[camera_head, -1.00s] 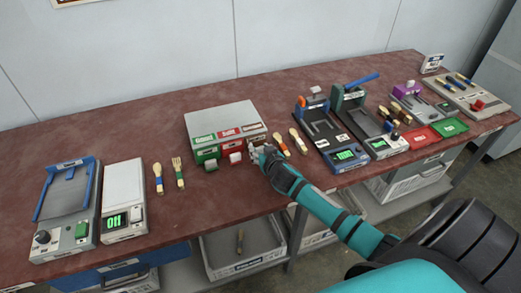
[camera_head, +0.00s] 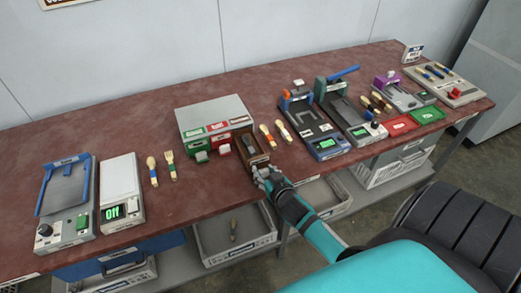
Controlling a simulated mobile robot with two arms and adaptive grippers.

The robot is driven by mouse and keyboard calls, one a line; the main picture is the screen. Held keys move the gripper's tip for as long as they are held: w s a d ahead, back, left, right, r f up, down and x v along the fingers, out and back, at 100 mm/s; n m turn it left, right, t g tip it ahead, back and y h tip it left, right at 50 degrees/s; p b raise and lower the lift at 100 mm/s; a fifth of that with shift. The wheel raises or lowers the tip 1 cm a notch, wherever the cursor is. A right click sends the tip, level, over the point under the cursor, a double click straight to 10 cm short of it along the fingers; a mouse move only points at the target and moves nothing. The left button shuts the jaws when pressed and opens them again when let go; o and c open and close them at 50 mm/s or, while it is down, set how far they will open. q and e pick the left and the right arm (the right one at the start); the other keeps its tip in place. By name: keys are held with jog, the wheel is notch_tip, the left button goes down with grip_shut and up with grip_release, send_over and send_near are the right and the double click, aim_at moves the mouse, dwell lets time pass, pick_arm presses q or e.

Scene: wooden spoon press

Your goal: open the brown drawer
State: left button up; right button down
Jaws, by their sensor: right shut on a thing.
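The grey drawer box (camera_head: 214,109) stands on the red-brown table with green, red and brown drawers in its front. The brown drawer (camera_head: 248,143) at its right end is pulled out towards me, and its open inside shows. My right gripper (camera_head: 264,173) is at the front of the brown drawer, shut on its handle, which the fingers mostly hide. My left gripper is not in view.
Two wooden utensils (camera_head: 267,135) lie just right of the brown drawer, and two more (camera_head: 152,170) lie left of the box. Press devices (camera_head: 310,122) stand further right. A scale (camera_head: 120,180) stands at the left. The wall is behind the table.

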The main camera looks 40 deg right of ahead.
jog(key=shift+s+a, duration=0.1)
jog(key=shift+s, duration=0.35)
jog(key=c, duration=0.8)
grip_release()
jog(key=shift+c, duration=0.2)
jog(key=v, duration=1.2)
jog(key=s+a+f+n+g+y, duration=0.15)
jog(key=s+f, duration=0.25)
jog(key=f, duration=0.6)
jog(key=s+a+f+g, duration=0.3)
jog(key=f, duration=0.7)
jog(key=s+a+f+n+g+y, duration=0.15)
jog(key=s+f, duration=0.25)
jog(key=f, duration=0.6)
jog(key=s+a+f+n+g, duration=0.1)
jog(key=s+f+g, duration=0.2)
jog(key=s+f, duration=0.3)
jog(key=s+a+f+n+g, duration=0.1)
jog(key=s+f+g, duration=0.2)
jog(key=s+f, duration=0.4)
jog(key=s, duration=0.6)
jog(key=shift+a, duration=0.3)
